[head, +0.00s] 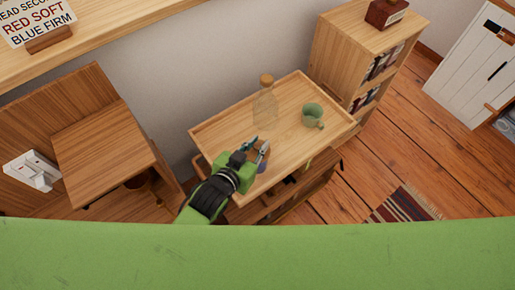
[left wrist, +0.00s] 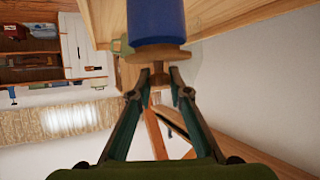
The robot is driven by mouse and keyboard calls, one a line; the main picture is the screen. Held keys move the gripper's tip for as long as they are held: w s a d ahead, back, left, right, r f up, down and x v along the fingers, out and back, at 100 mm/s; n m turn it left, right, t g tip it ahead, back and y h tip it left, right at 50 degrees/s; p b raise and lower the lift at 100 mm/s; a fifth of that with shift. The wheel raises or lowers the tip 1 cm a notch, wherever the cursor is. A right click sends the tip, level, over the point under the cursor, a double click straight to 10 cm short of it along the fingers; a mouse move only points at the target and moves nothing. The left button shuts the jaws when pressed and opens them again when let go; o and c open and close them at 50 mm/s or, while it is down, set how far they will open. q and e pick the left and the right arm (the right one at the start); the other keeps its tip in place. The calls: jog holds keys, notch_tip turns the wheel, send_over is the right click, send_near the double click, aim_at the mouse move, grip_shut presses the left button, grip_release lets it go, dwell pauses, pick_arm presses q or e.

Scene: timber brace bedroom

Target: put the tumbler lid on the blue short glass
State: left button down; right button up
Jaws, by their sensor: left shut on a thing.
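My left gripper (head: 257,146) is above the front left part of the wooden cart top (head: 290,151). In the left wrist view the left gripper (left wrist: 158,84) is shut on the knob of the tumbler lid (left wrist: 157,53), a brown wooden disc. The blue short glass (left wrist: 156,20) lines up with the lid, whose disc is at the glass's rim; I cannot tell whether they fully touch. In the head view the blue short glass (head: 262,167) is mostly hidden by the gripper. My right gripper is not in view.
A clear bottle with a cork (head: 265,103) stands behind the gripper on the cart. A green mug (head: 312,116) stands to its right. The cart's raised edge surrounds them. A bookcase (head: 345,50) is behind right and a wooden desk (head: 100,145) is left.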

pick_arm(q)
jog(key=shift+r, duration=0.1)
jog(key=shift+f, duration=0.65)
jog(key=c, duration=1.9)
grip_release()
jog(key=shift+r, duration=0.3)
jog(key=v, duration=1.2)
jog(key=shift+r, duration=0.35)
